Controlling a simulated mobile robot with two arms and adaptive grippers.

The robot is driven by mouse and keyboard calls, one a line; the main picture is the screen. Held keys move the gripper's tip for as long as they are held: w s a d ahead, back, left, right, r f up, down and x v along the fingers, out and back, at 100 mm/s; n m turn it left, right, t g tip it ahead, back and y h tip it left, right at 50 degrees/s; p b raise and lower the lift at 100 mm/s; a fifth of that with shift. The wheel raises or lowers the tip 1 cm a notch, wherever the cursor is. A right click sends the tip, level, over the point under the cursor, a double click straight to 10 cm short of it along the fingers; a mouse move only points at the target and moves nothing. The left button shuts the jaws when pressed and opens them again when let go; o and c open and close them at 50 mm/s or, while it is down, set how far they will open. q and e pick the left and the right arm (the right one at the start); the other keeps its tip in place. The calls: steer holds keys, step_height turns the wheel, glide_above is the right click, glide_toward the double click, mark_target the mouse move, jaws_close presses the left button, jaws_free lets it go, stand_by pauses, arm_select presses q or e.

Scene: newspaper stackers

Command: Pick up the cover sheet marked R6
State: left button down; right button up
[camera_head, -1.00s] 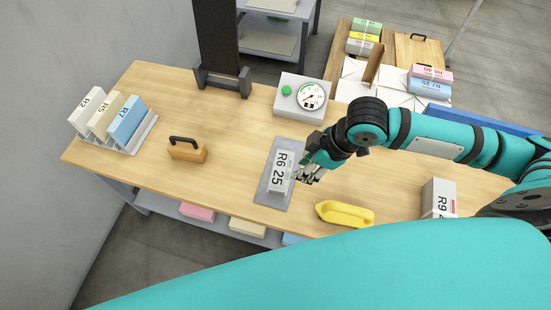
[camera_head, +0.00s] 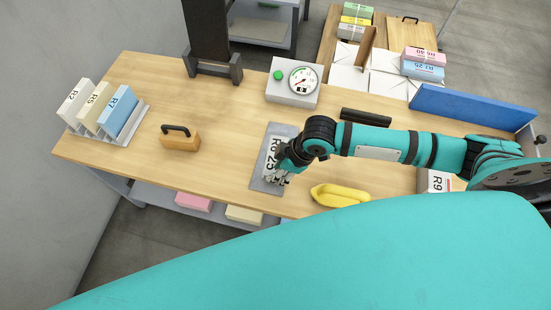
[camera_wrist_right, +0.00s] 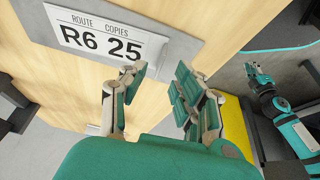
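The white cover sheet marked R6 25 (camera_head: 277,148) lies on a grey plate (camera_head: 258,184) on the wooden table. It also shows in the right wrist view (camera_wrist_right: 100,35), with "ROUTE" and "COPIES" above the marking. My right gripper (camera_head: 280,176) is over the near part of the sheet and hides some of it in the head view. In the right wrist view my right gripper (camera_wrist_right: 158,90) is open, with nothing between its fingers. A teal arm, apparently mine, shows a small left gripper (camera_wrist_right: 256,72) at the right of that view; its fingers are too small to read.
A yellow handled object (camera_head: 340,195) lies right of the plate. A wooden block with a black handle (camera_head: 180,138) stands left of it. A dial scale (camera_head: 292,84) is behind. A rack (camera_head: 128,133) holds R2, R5 and R7 stacks. A box marked R9 (camera_head: 436,181) is at right.

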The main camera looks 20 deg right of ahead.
steer(key=x, duration=0.3)
steer(key=shift+a+f, duration=0.15)
steer(key=shift+f, duration=0.05)
jaws_close()
steer(key=shift+r, duration=0.15)
